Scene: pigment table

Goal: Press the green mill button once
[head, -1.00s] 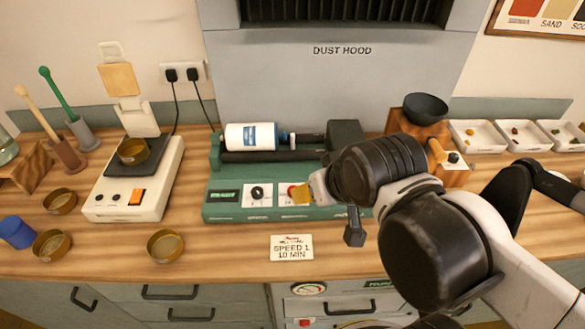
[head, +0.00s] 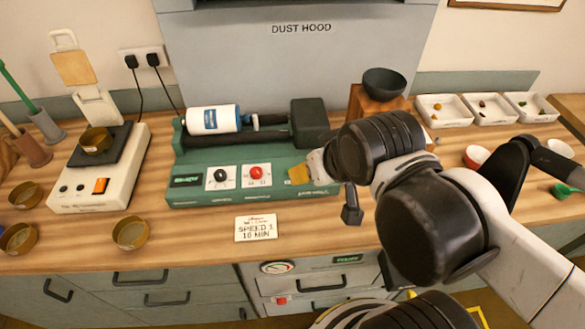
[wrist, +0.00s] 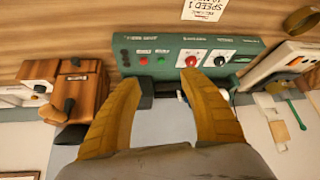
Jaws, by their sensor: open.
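The green mill (head: 230,186) stands on the wooden bench, with a white jar lying on its rollers. In the wrist view the mill panel (wrist: 240,46) appears upside down, with a small green button (wrist: 143,60) beside a small red one (wrist: 161,60). In the head view my gripper and arm hide that end of the panel. My gripper (wrist: 160,82) is open and empty, its tan fingers pointing toward the button end of the mill. One fingertip also shows in the head view (head: 299,174), close to the panel's right part. I cannot tell whether it touches.
A red knob (head: 257,172) and a black knob (head: 221,175) sit left of my fingertip. A speed card (head: 256,228) lies in front. A wooden block with a dark bowl (head: 384,83) stands right of the mill; a scale (head: 100,175) stands left.

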